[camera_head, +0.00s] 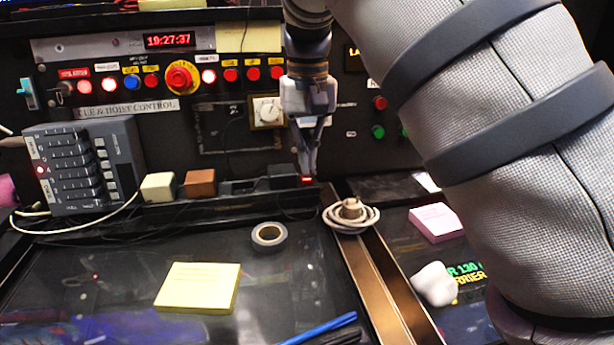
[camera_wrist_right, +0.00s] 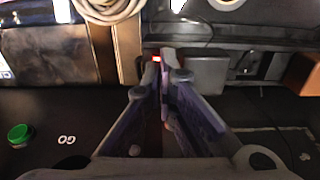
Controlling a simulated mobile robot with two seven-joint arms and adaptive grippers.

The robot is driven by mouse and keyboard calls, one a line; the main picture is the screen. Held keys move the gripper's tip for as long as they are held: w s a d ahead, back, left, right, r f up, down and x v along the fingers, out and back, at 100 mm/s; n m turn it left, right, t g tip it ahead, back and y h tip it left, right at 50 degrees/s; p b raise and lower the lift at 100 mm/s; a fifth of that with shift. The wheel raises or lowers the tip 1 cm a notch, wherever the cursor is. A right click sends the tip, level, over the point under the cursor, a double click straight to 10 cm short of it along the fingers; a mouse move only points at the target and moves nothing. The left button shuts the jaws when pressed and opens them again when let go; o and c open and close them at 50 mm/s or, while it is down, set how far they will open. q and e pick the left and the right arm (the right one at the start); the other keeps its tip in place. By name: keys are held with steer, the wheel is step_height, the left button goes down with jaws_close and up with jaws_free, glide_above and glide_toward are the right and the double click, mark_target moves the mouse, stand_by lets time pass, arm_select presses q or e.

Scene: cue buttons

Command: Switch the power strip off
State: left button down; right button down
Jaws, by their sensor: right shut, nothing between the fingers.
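The power strip (camera_head: 258,185) is a dark bar on the ledge at the foot of the panel. A small red lit switch (camera_head: 307,181) shows at its right end. My right gripper (camera_head: 309,172) points down with its fingers closed and empty, its tips right at the switch. In the right wrist view the fingertips (camera_wrist_right: 160,62) partly cover the red glow (camera_wrist_right: 155,58), beside a grey block (camera_wrist_right: 208,76) on the strip. I cannot tell whether the tips touch the switch. My left gripper is not in view.
A coiled cable (camera_head: 351,214) lies just right of the strip. Brown (camera_head: 200,183) and cream (camera_head: 158,187) blocks stand to its left, near a slider box (camera_head: 80,168). A tape roll (camera_head: 269,236) and yellow notes (camera_head: 198,287) lie on the desk. Panel buttons (camera_head: 182,77) sit behind.

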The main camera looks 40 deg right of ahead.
mark_target(308, 179)
steer(key=shift+f, duration=1.35)
stand_by(0.6)
steer(key=shift+r+p, duration=0.35)
steer(key=shift+r, duration=3.15)
